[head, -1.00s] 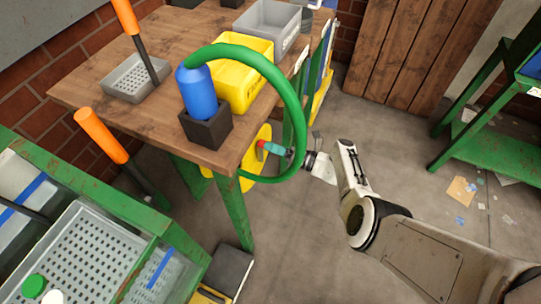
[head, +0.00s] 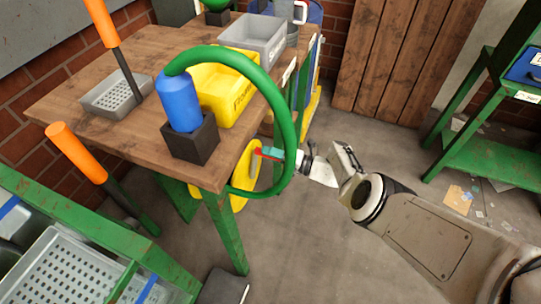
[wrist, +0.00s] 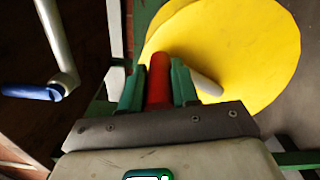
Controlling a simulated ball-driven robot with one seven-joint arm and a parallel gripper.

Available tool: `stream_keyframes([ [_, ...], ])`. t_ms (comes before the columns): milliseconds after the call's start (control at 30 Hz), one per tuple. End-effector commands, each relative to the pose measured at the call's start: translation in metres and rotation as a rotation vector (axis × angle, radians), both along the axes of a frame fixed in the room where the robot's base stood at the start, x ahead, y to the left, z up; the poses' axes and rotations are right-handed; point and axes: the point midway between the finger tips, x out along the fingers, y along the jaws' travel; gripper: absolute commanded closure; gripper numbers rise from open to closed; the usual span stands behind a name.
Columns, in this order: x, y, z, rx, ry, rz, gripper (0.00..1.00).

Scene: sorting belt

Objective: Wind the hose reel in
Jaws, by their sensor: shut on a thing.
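The hose reel is a yellow disc (head: 240,178) at the table's front right corner, below the top; it also shows in the wrist view (wrist: 240,50). Its red crank handle (wrist: 158,75) stands between the green fingers of my gripper (wrist: 157,88), which is shut on it. In the head view my gripper (head: 272,154) is at the reel's right side, partly behind the green hose. The green hose (head: 285,100) arcs from a blue nozzle (head: 180,100) seated in a dark block (head: 190,140) on the table, down to the reel. Part of the reel is hidden by the table and hose.
The wooden table (head: 110,128) carries a yellow bin (head: 228,95) and grey bins. Orange-handled tools (head: 75,150) stand at the left. A green stand with a perforated tray (head: 60,268) is at lower left. In the wrist view, a grey bar with a blue end (wrist: 35,92) is left of my gripper.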

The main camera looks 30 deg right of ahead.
Motion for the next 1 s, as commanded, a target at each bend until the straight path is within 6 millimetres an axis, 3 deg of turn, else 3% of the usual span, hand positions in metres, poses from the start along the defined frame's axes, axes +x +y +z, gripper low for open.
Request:
stream_keyframes([
  [267,-0.002,0.001,-0.003,-0.001,0.004,-0.001,1.00],
  [300,-0.002,0.001,-0.003,-0.001,0.004,-0.001,0.69],
  [567,-0.001,0.001,-0.002,-0.001,0.003,-0.001,0.45],
  [833,-0.002,-0.001,-0.001,0.000,0.002,-0.001,0.45],
  [1000,-0.016,-0.012,0.001,0.001,0.002,-0.002,0.45],
])
